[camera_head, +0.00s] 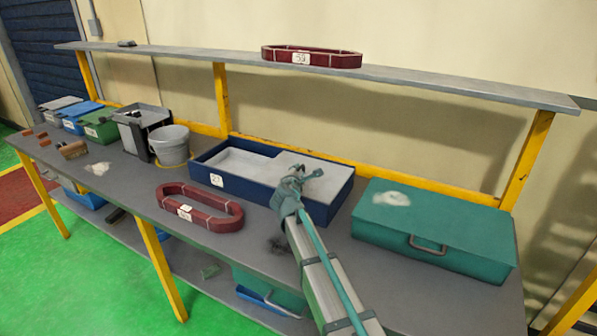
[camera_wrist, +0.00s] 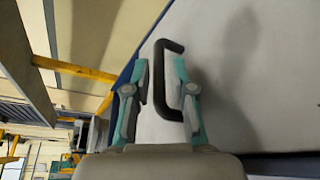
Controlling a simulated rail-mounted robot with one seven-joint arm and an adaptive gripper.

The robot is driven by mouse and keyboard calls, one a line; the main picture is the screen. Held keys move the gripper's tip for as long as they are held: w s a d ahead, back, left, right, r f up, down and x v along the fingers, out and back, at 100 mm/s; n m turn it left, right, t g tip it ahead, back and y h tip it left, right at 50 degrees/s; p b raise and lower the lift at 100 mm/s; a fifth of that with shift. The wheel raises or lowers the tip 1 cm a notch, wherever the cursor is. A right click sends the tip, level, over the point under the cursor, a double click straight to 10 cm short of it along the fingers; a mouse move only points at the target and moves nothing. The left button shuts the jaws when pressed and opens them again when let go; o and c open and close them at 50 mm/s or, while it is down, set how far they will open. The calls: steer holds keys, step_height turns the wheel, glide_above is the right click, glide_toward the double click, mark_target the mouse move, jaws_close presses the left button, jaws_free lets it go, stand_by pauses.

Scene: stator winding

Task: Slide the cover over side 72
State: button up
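A long dark blue box (camera_head: 257,192) stands on the bench in the head view, with a small white number label (camera_head: 216,180) at its front left; I cannot read the number for certain. A flat light grey cover (camera_head: 332,184) lies over its right part, and its left part is open. The cover also fills much of the wrist view (camera_wrist: 235,75). It carries a dark C-shaped handle (camera_wrist: 160,78). My gripper (camera_head: 303,172) is over the cover. In the wrist view my gripper (camera_wrist: 162,80) is open, with the handle bar between its fingers and gaps showing beside it.
A teal case (camera_head: 435,225) stands close on the right. A dark red ring (camera_head: 200,208) lies in front of the box, and another (camera_head: 312,57) sits on the upper shelf (camera_head: 430,78). A grey bucket (camera_head: 170,147) stands left of the box.

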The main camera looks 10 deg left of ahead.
steer(key=v, duration=0.9)
steer(key=shift+s, duration=0.3)
